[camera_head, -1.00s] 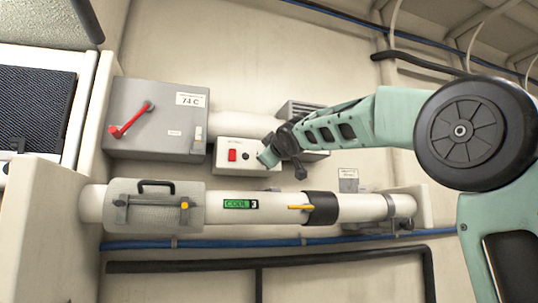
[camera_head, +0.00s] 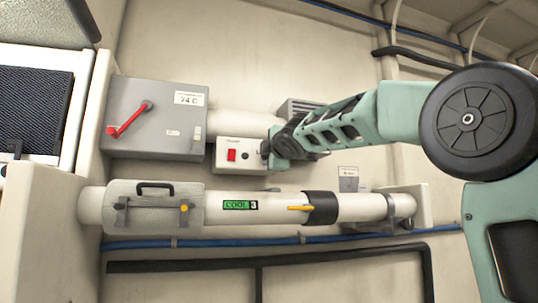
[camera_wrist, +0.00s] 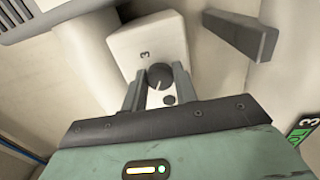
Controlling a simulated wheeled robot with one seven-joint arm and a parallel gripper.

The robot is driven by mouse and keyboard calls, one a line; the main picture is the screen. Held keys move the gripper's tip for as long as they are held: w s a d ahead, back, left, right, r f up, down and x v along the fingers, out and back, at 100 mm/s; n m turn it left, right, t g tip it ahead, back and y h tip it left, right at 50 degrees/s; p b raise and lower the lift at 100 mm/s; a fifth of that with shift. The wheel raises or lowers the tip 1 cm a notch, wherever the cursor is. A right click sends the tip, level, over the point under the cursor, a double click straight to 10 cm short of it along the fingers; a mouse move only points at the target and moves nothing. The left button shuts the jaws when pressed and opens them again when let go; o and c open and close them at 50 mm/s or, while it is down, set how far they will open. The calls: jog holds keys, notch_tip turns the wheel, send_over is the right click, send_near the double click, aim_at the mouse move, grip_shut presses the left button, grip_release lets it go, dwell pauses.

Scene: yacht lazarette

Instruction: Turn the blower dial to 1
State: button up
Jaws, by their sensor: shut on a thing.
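My gripper (camera_head: 266,150) is at the box's right end and hides the dial there. In the wrist view, the dark round dial (camera_wrist: 160,76) with a pale pointer line sits between the two fingers of my gripper (camera_wrist: 159,82), which are shut on it. A "3" is printed on the white face above the dial.
A grey box with a red lever (camera_head: 130,118) and a "74 C" label is to the left. A white pipe (camera_head: 280,208) with a yellow handle (camera_head: 300,208) and a green "COOL 3" tag runs below. A grey bracket (camera_wrist: 240,33) stands near the gripper.

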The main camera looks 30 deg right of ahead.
jog(key=shift+f, duration=0.1)
dwell(0.3)
jog(key=o, duration=1)
jog(key=shift+c, duration=0.2)
jog(key=shift+s, duration=0.1)
jog(key=b+v, duration=1.1)
jog(key=v, duration=0.6)
jog(key=shift+b, duration=0.3)
jog(key=shift+s+a, duration=0.1)
